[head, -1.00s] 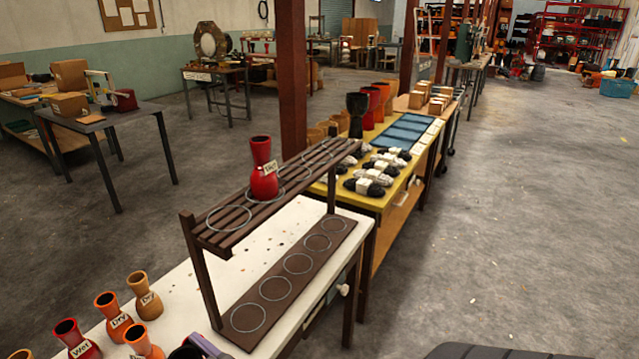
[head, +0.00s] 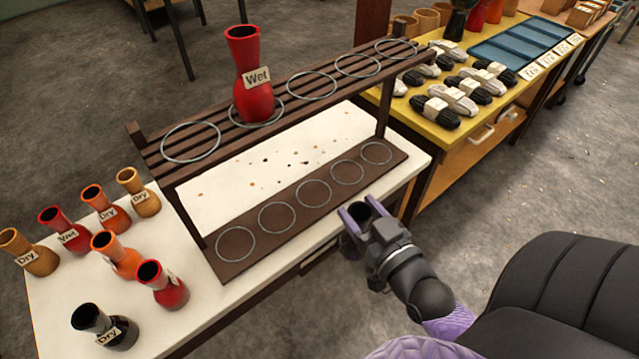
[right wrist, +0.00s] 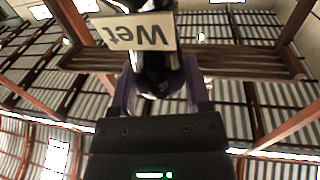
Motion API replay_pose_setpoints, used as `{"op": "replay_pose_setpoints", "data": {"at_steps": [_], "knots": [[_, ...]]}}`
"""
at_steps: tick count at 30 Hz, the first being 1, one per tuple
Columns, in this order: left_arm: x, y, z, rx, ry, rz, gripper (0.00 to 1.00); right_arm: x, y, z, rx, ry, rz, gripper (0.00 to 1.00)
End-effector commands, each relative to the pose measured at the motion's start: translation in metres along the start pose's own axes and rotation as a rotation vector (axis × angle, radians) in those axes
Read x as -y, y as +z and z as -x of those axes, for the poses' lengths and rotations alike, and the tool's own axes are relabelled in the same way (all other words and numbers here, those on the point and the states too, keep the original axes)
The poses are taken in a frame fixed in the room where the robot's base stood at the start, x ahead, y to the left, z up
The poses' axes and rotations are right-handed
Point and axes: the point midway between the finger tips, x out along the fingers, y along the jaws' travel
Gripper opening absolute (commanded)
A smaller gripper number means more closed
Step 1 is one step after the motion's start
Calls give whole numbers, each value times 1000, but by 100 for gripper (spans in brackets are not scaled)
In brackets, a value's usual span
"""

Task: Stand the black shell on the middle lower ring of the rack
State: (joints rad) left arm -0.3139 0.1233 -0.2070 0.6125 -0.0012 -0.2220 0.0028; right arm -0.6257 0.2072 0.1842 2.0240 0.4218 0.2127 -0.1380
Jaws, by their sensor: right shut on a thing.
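My right gripper (head: 364,212) is shut on a black shell (head: 370,206), in front of the rack near the table's front edge. The right wrist view shows the shell (right wrist: 158,78) between the fingers (right wrist: 158,92), with a "Wet" tag. The gripper hides much of the shell in the head view. The brown rack (head: 290,218) has a slatted upper shelf and a lower board, each with a row of rings. The middle lower ring (head: 314,180) is empty, up and left of the gripper. My left gripper is not in view.
A red "Wet" shell (head: 254,85) stands on the upper shelf. Another black shell (head: 100,325), tagged "Dry", and several coloured shells stand on the white table (head: 60,300) at left. The upper shelf overhangs behind the lower rings. A yellow table (head: 425,122) adjoins at right.

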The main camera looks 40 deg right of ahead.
Motion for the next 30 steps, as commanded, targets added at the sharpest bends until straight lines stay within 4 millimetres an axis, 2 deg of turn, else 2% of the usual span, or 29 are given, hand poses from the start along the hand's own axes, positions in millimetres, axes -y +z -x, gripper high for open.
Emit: {"op": "replay_pose_setpoints", "data": {"at_steps": [2,4,15,18,21,27,30], "knots": [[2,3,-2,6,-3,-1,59,-6,2,-5,-2,15,-1,0],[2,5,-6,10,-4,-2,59,-7,2,-21,-7,18,-2,0],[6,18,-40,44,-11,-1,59,-8,6,-150,-3,17,-3,0],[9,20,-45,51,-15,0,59,-9,5,-170,-1,16,-3,0],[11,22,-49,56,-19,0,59,-9,8,-178,2,16,-3,0],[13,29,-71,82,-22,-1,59,-9,42,-179,4,15,-1,0],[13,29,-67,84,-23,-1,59,-9,38,-178,1,16,-2,0]]}}
